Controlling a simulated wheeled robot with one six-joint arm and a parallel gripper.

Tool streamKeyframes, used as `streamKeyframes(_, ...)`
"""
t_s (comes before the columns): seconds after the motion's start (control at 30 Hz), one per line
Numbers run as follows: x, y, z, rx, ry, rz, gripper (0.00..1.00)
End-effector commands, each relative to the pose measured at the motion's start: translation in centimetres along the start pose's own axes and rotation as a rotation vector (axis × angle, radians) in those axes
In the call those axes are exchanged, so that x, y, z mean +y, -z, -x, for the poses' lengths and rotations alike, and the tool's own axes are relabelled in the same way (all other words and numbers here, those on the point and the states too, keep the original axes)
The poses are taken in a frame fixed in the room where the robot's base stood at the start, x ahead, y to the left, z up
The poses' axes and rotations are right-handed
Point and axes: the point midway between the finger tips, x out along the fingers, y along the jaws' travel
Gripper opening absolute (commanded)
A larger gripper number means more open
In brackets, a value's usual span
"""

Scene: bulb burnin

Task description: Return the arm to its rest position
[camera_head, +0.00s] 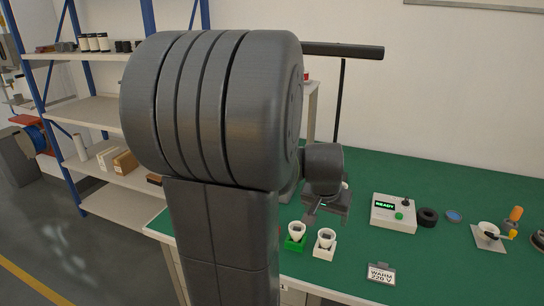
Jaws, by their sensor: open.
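My gripper (326,213) hangs over the green table (455,185), pointing down, in the middle of the head view. It is dark grey, open, and seems to hold nothing. It is just behind two bulbs that stand in small holders, one in a green holder (294,244) and one in a white holder (324,253). I cannot tell the exact height of the fingertips over the table. My own large dark arm links fill the left centre and hide part of the table and shelf.
A control box (393,213) reads READY. To its right are a black ring (428,217), a blue disc (453,216), and a plate with a white cup (488,231) near an orange-handled tool (514,215). A sign (381,273) reads WARM 220 V. Shelves (95,110) stand left.

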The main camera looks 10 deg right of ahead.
Motion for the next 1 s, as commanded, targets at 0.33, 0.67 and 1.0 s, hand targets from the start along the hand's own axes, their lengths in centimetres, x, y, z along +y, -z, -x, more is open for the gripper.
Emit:
streamKeyframes(0.33,0.0,-0.1,-5.5,-0.006,-0.001,-0.001,0.72)
streamKeyframes(0.67,0.1,-0.2,-10.4,-0.005,-0.001,0.0,0.72)
streamKeyframes(1.0,0.0,-0.1,-12.8,-0.002,-0.001,-0.001,0.72)
